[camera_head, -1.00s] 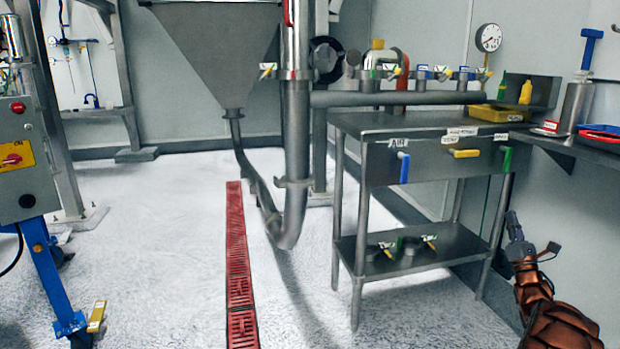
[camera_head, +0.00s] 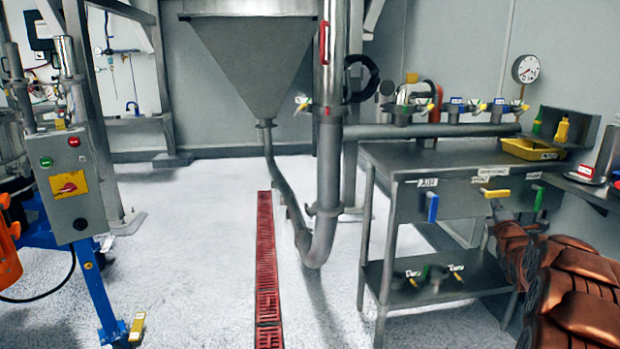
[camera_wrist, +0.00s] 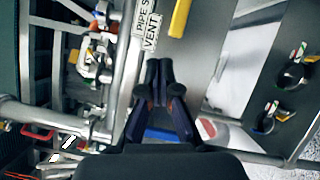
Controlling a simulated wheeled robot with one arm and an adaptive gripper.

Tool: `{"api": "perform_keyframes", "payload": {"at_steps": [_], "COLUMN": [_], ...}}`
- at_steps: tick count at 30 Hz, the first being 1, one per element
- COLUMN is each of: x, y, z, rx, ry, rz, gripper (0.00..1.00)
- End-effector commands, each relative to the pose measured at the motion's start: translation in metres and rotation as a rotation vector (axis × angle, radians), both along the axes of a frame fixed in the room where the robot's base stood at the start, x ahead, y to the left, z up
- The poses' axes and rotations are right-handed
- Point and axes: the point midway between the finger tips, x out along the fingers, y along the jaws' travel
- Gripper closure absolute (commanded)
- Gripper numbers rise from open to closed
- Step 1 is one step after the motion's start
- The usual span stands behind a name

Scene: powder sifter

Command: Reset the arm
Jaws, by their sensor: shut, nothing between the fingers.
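My arm (camera_head: 540,262) shows at the right of the head view, its copper-brown links reaching in from the right edge to the right end of the steel table (camera_head: 408,160). In the wrist view my gripper (camera_wrist: 160,66) points up the picture, with its two dark fingertips together and nothing between them. The fingers lie in front of the steel table with a "VENT" label (camera_wrist: 151,32) just above left and a yellow handle (camera_wrist: 181,17) above right. I cannot tell whether they touch the table.
A hopper (camera_head: 255,65) and vertical pipe (camera_head: 329,110) stand behind, left of the table. A control box (camera_head: 70,187) on a blue frame is at left. Open floor (camera_head: 200,230) lies left of the red drain (camera_head: 266,265).

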Motion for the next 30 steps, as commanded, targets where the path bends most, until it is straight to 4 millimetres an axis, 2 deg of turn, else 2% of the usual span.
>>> {"api": "perform_keyframes", "payload": {"at_steps": [1,3,8,14,17,23,29,30], "x": [0.001,-0.002,-0.015,-0.049,-0.071,-0.131,-0.205,-0.222], "y": [0.016,0.036,0.082,0.143,0.174,0.236,0.293,0.304], "z": [0.021,0.032,0.049,0.067,0.076,0.093,0.109,0.113], "rx": [0.059,0.153,0.369,0.626,0.747,0.975,1.172,1.208], "ry": [0.020,0.054,0.143,0.261,0.319,0.437,0.553,0.578], "rz": [0.007,0.008,-0.008,-0.057,-0.095,-0.202,-0.347,-0.383], "gripper": [1.00,1.00,1.00,1.00,1.00,1.00,1.00,1.00]}}
